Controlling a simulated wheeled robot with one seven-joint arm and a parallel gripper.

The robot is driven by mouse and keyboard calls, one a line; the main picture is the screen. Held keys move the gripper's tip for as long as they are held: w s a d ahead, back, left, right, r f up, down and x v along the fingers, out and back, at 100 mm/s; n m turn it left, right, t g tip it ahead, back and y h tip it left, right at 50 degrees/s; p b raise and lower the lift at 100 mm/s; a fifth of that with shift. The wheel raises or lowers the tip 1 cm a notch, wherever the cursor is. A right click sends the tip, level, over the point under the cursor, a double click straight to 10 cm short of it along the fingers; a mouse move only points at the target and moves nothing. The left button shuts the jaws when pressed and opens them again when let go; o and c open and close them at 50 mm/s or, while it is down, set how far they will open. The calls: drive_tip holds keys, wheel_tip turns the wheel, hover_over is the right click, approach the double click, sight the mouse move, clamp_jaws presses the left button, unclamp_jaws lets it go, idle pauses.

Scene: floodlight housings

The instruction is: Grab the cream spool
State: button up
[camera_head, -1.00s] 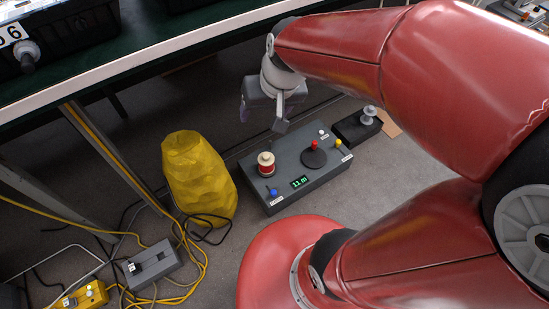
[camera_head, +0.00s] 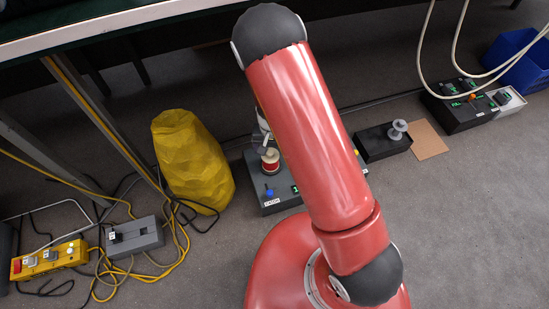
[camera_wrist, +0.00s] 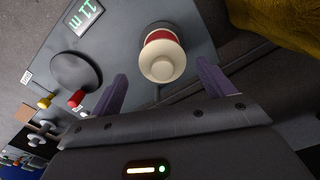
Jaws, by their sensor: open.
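In the head view the spool (camera_head: 270,158) is at the box's left end, just left of my arm. My gripper (camera_wrist: 163,80) is open and empty, its two purple fingers pointing toward the spool. In the wrist view the spool appears just beyond the fingertips, between their lines, with no contact visible. In the head view my forearm hides most of the gripper and much of the box.
A red knob (camera_wrist: 76,98), a yellow one (camera_wrist: 44,102) and a black disc (camera_wrist: 76,71) are on the same box. A yellow sack (camera_head: 192,165) stands close left. A black box with a grey spool (camera_head: 397,129) is to the right. Cables lie at lower left.

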sight(270, 158)
drive_tip(key=f, duration=0.3)
drive_tip(key=f+b, duration=0.1)
drive_tip(key=f, duration=0.3)
drive_tip(key=shift+w+a, duration=0.1)
drive_tip(key=shift+a, duration=0.1)
drive_tip(key=shift+c, duration=0.4)
drive_tip(key=c, duration=1)
